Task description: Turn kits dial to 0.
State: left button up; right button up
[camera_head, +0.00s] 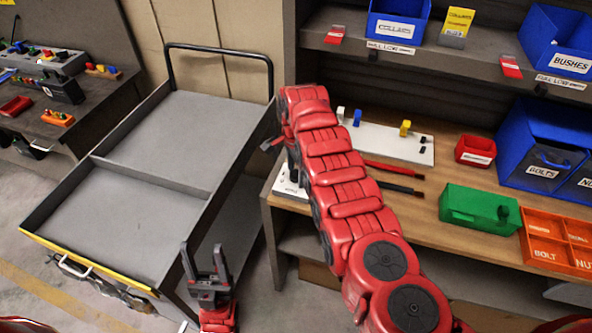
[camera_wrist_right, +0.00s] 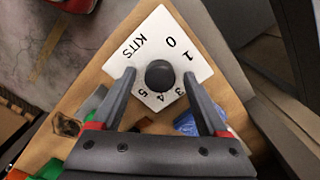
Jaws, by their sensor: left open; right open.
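The kits dial is a round black knob (camera_wrist_right: 160,75) on a white plate (camera_wrist_right: 163,32) marked KITS with numbers around it. The 0 and 1 show clearly; 3, 4 and 5 are beside the knob, and the 2 is hidden. I cannot tell where the knob points. My right gripper (camera_wrist_right: 159,76) is open, one finger on each side of the knob, with visible gaps. In the head view the white plate (camera_head: 284,187) is at the bench's left end, partly hidden by my right arm. My left gripper (camera_head: 207,277) is open and empty beside the cart.
A grey flat cart (camera_head: 140,185) stands left of the wooden bench (camera_head: 440,186). On the bench are a white board (camera_head: 385,143) with small blocks, a red bin (camera_head: 475,150), a green box (camera_head: 478,208) and blue bins (camera_head: 541,160). A shelf (camera_head: 470,60) hangs above.

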grip_shut()
dwell(0.3)
